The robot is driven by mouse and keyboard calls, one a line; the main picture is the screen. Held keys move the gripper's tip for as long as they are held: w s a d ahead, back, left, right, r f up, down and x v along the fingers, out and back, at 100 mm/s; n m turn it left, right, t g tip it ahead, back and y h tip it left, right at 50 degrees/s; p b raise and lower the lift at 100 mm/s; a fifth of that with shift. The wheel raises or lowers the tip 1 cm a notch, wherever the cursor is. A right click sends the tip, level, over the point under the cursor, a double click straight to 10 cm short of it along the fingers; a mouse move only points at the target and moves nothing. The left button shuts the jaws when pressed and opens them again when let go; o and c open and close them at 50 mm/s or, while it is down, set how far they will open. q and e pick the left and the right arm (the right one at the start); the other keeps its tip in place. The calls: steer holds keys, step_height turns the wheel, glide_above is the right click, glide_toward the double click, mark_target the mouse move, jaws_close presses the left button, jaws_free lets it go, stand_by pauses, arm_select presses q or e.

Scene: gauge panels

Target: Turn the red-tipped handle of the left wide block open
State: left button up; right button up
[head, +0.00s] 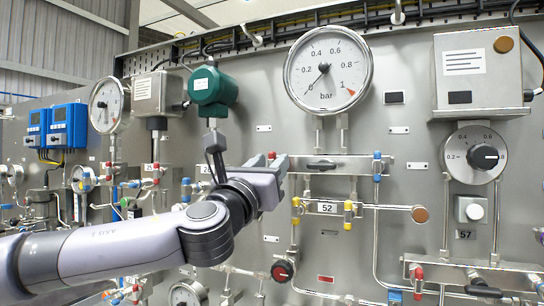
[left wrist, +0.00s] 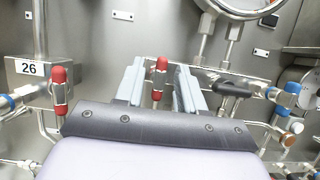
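The wide block (head: 358,165) is a metal bar on the panel below the big bar gauge. It carries a black handle (head: 321,165) in the middle and a blue-tipped handle (head: 377,168) at right. Its red-tipped handle (left wrist: 159,72) stands about upright at the left end in the left wrist view; in the head view only its red tip shows above my gripper. My left gripper (left wrist: 158,88) is open, with one finger on each side of this handle. Gaps seem to show beside the handle; contact cannot be told. My right gripper is not in view.
Another red-tipped handle (left wrist: 59,84) stands left of my gripper by the block labelled 26 (left wrist: 28,68). Yellow-tipped handles (head: 348,214) and a red-rimmed knob (head: 282,270) sit below. A lower right block carries another red-tipped handle (head: 418,279).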

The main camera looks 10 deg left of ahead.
arm_select(q)
steer(key=shift+x, duration=0.8)
jaws_close()
